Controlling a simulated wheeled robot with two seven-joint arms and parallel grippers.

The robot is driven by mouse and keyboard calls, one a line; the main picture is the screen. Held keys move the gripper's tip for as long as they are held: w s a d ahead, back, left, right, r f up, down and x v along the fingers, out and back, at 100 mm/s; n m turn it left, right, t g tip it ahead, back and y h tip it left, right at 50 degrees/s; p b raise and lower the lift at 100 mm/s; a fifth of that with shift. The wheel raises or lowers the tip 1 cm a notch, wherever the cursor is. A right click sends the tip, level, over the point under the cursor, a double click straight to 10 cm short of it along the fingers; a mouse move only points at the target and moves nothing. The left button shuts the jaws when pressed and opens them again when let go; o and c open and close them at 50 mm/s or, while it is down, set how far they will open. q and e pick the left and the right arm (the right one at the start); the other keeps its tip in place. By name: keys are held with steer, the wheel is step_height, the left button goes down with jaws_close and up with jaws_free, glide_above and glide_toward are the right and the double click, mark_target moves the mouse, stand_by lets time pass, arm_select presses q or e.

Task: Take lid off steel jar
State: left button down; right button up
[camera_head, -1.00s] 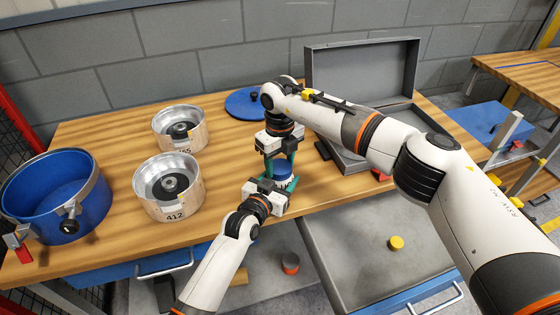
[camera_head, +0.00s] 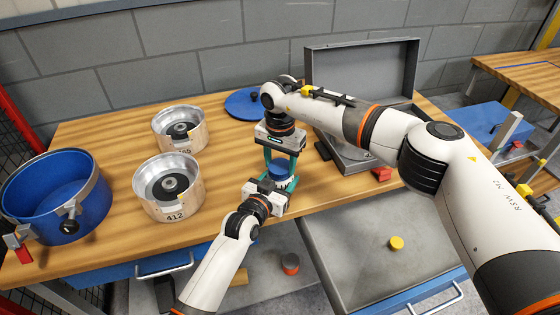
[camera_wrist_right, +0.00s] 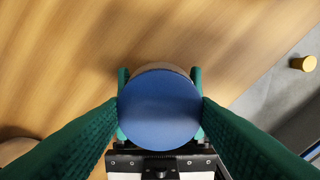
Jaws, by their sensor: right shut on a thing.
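The blue round lid (camera_wrist_right: 159,110) of the steel jar sits between the green fingers of my right gripper (camera_head: 281,170), which is shut on it from above. In the wrist view the lid fills the space between the fingers. A narrow rim of the jar (camera_wrist_right: 160,68) shows just beyond the lid; most of the jar is hidden. I cannot tell whether lid and jar are still in contact. My left gripper (camera_head: 277,186) comes in from the front, low, with its fingertips closed against both sides of the jar.
Two metal-lined drums (camera_head: 180,127) (camera_head: 168,187) and a blue open pot (camera_head: 75,218) stand on the left of the wooden table (camera_head: 110,135). A blue disc lid (camera_head: 240,102) lies behind. An open grey case (camera_head: 362,75) is at the back right. A red block (camera_head: 381,174) lies near the right edge.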

mark_target(280, 166)
arm_select(q)
steer(key=shift+f, duration=0.15)
arm_select(e)
steer(key=shift+r, duration=0.15)
stand_by(0.4)
steer(key=shift+r, duration=0.95)
steer(key=shift+r, duration=2)
arm_select(q)
steer(key=shift+c, duration=1.3)
jaws_free()
steer(key=shift+s, duration=0.1)
